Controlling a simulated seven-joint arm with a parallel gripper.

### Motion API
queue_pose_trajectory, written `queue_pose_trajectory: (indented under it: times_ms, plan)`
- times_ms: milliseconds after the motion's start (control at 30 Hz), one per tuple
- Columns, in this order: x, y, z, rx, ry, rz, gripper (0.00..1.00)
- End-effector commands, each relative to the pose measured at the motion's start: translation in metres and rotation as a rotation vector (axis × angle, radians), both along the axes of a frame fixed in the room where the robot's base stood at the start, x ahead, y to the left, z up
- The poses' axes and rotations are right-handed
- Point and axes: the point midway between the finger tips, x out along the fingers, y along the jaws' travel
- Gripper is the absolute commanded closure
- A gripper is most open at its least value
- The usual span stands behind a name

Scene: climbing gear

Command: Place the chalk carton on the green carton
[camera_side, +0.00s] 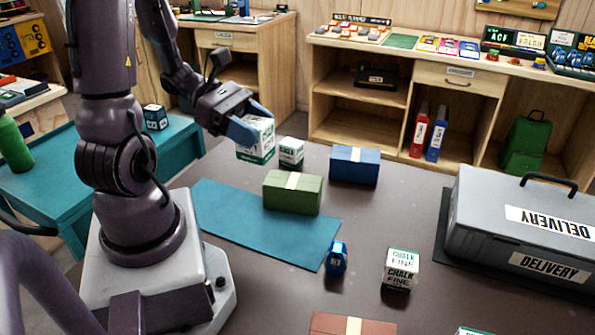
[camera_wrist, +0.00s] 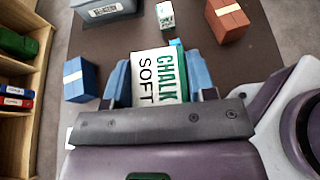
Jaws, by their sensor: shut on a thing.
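A white and green chalk carton (camera_side: 257,143) is held between the blue fingers of my gripper (camera_side: 250,128) in the side view. In the wrist view, the held carton (camera_wrist: 159,76) reads "CHALK SOFT" and fills the space between the fingers (camera_wrist: 158,90). It appears raised, with my gripper behind and left of the green carton in the side view. The green carton (camera_side: 293,194), with a pale band across its top, stands on the table at the teal mat's far edge. Its top is bare. I cannot make it out in the wrist view.
A small white carton (camera_side: 291,152) stands close behind the green carton, with a blue carton (camera_side: 354,167) to its right. A "CHALK FINE" carton (camera_side: 400,268), a blue object (camera_side: 337,259) and a brown-red carton (camera_side: 350,324) stand nearer. A grey delivery case (camera_side: 525,225) is at right.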

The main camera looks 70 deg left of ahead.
Motion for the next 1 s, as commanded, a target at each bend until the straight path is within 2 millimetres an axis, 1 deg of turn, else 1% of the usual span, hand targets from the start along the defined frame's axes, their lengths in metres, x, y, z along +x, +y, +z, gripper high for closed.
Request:
queue_pose_trajectory:
  times_ms: [333, 500, 600, 767, 833, 1000]
  plan:
    - [0.076, 0.035, -0.038, -0.002, 0.000, -0.001, 0.75]
    - [0.098, 0.045, -0.069, -0.003, 0.002, 0.002, 0.75]
    - [0.107, 0.049, -0.082, -0.002, 0.001, 0.001, 0.75]
    - [0.115, 0.053, -0.091, 0.000, 0.000, 0.003, 0.75]
    - [0.119, 0.055, -0.097, 0.000, 0.000, 0.004, 0.75]
    - [0.119, 0.055, -0.121, -0.002, 0.001, 0.003, 0.75]
